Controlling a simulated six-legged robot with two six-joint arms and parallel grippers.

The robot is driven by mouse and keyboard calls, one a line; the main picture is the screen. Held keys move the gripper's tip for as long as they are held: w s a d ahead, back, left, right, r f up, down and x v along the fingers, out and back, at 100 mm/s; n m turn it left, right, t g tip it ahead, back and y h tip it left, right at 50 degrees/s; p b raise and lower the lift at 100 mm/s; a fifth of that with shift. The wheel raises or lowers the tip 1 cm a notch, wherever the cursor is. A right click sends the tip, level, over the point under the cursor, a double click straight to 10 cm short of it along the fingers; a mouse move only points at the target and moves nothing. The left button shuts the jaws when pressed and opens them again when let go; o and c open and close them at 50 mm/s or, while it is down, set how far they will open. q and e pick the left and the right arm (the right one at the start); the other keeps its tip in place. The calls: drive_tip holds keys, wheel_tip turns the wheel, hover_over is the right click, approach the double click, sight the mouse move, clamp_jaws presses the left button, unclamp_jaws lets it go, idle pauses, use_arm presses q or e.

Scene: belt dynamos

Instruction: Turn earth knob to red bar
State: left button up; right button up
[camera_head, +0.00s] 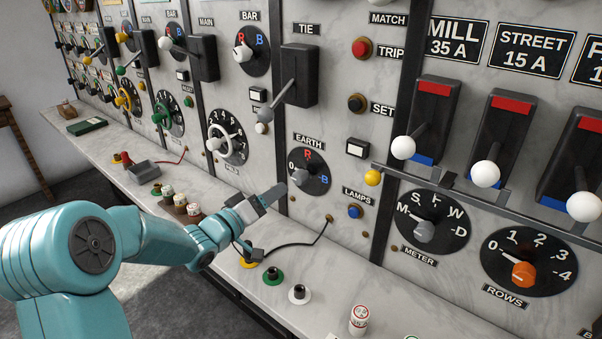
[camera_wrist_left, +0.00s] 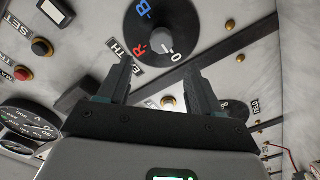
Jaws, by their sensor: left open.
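The earth knob (camera_head: 300,177) is a grey pointer knob on a round black dial (camera_head: 318,182) under the EARTH label. The dial has a 0 at left, a red R at top and a blue B at right. The knob points left, toward the 0. In the left wrist view the dial (camera_wrist_left: 185,22) is at the top, with the grey knob (camera_wrist_left: 165,40) at its middle. My left gripper (camera_head: 266,222) is open and empty, just left of and below the dial. Its two fingers (camera_wrist_left: 161,78) are spread below the dial in the wrist view, apart from the knob. My right gripper is out of view.
The TIE lever (camera_head: 283,95) sticks out above the dial. The lamps button (camera_head: 354,211) and a yellow-ended bar (camera_head: 372,177) are to the right. A black cable (camera_head: 295,245) and several sockets are on the ledge below.

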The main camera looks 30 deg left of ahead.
sight(296, 178)
use_arm(q)
drive_tip(key=w, duration=0.3)
drive_tip(key=w+p, duration=0.1)
drive_tip(key=w, duration=0.3)
drive_tip(key=w+p, duration=0.1)
drive_tip(key=w, duration=0.3)
drive_tip(key=shift+d, duration=0.35)
drive_tip(key=shift+c, duration=0.3)
drive_tip(key=c, duration=1)
drive_tip(key=shift+o, duration=0.2)
